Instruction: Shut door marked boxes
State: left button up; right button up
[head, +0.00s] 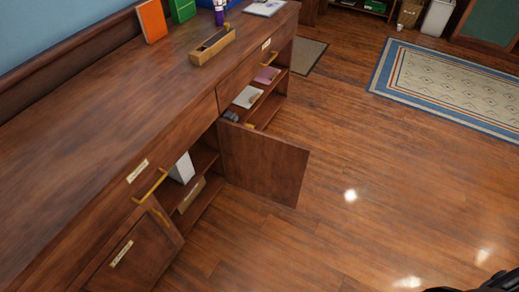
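A long wooden cabinet (90,130) runs along the left side of the head view. One door (262,165) stands wide open, sticking out over the floor, its plain wood face toward me. Nearer, at the bottom left, another door (140,262) bears a label plate (121,253) and stands partly open. The lettering on the plates is too small to read, so I cannot tell which door is marked boxes. A dark piece that seems to be my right gripper (472,288) shows at the bottom right edge, away from the doors. Its fingers are cut off. My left gripper is out of view.
Open shelves hold a white box (182,168), papers (248,96) and a pink item (266,75). A wooden tray (212,46), an orange book (151,20) and a green book (182,9) stand on top. The floor right of the doors is clear; a patterned rug (455,88) lies beyond.

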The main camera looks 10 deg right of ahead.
aim_at(272, 168)
jog(key=l+u, duration=0.1)
jog(key=u, duration=1.15)
jog(key=l+u, duration=0.25)
jog(key=l, duration=0.2)
jog(key=l+u, duration=0.3)
jog(key=l, duration=0.2)
jog(key=k+l+u, duration=0.1)
jog(key=l+u, duration=0.15)
jog(key=l, duration=0.2)
jog(key=k+l+u, duration=0.1)
jog(key=l+u, duration=0.2)
jog(key=l, duration=0.15)
jog(key=k+l+u, duration=0.25)
jog(key=l, duration=0.15)
jog(key=k+l, duration=0.15)
jog(key=l, duration=0.25)
jog(key=k+l, duration=0.15)
jog(key=l, duration=0.25)
jog(key=k+l+u, duration=0.1)
jog(key=l, duration=0.25)
jog(key=k+l, duration=0.25)
jog(key=l, duration=0.15)
jog(key=k+l, duration=0.2)
jog(key=l, duration=0.15)
jog(key=k+l, duration=0.15)
jog(key=l, duration=0.25)
jog(key=u, duration=0.05)
